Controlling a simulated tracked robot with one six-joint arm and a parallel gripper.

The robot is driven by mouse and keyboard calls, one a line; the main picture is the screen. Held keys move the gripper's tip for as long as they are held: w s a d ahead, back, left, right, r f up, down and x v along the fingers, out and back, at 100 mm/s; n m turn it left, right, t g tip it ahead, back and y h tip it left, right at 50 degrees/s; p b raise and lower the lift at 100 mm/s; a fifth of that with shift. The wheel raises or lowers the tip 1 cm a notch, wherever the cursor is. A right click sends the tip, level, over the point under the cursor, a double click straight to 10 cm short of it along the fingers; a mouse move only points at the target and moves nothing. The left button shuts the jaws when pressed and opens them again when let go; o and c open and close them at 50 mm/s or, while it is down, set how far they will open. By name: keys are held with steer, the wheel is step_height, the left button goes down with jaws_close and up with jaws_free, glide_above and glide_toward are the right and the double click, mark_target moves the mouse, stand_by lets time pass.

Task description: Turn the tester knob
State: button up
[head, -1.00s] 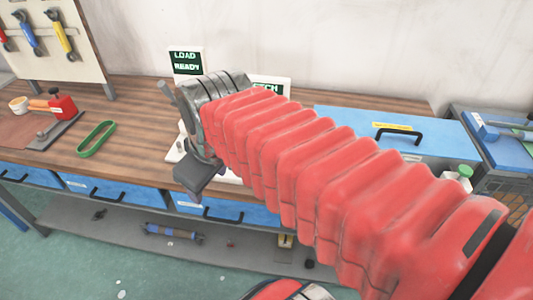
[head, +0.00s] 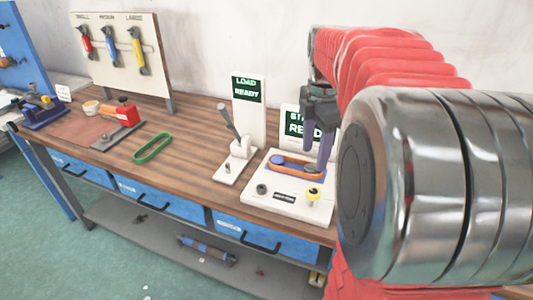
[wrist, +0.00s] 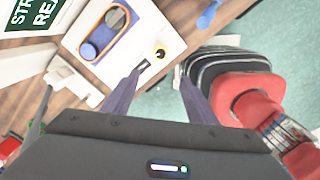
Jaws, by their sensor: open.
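The white tester base (head: 255,208) stands on the bench with an orange loop (head: 297,173) and a blue round post (head: 277,160) on top. A small yellow knob with a dark top (head: 313,195) is near its front right corner, and a black knob (head: 262,188) is near its left. My gripper (head: 322,165) is open, its grey-purple fingers pointing down over the right part of the tester. In the wrist view the yellow knob (wrist: 160,52) lies beyond the gap between my fingertips (wrist: 160,77), clear of both. My arm hides the tester's right side in the head view.
A white lever stand (head: 240,150) with a LOAD READY sign (head: 247,88) is left of the tester. A second READY sign (head: 296,122) stands behind it, partly covered. A green band (head: 152,148) lies on the open bench to the left. Blue drawers (head: 160,202) are below.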

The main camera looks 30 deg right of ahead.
mark_target(313, 192)
steer(key=shift+d+n, duration=0.5)
steer(key=shift+d, duration=0.4)
steer(key=shift+f, duration=0.2)
step_height(313, 192, down, 14)
steer(key=shift+r, duration=0.2)
steer(key=c, duration=1.1)
steer(key=shift+o, duration=0.2)
steer(key=shift+a, duration=0.2)
steer(key=shift+d, duration=0.1)
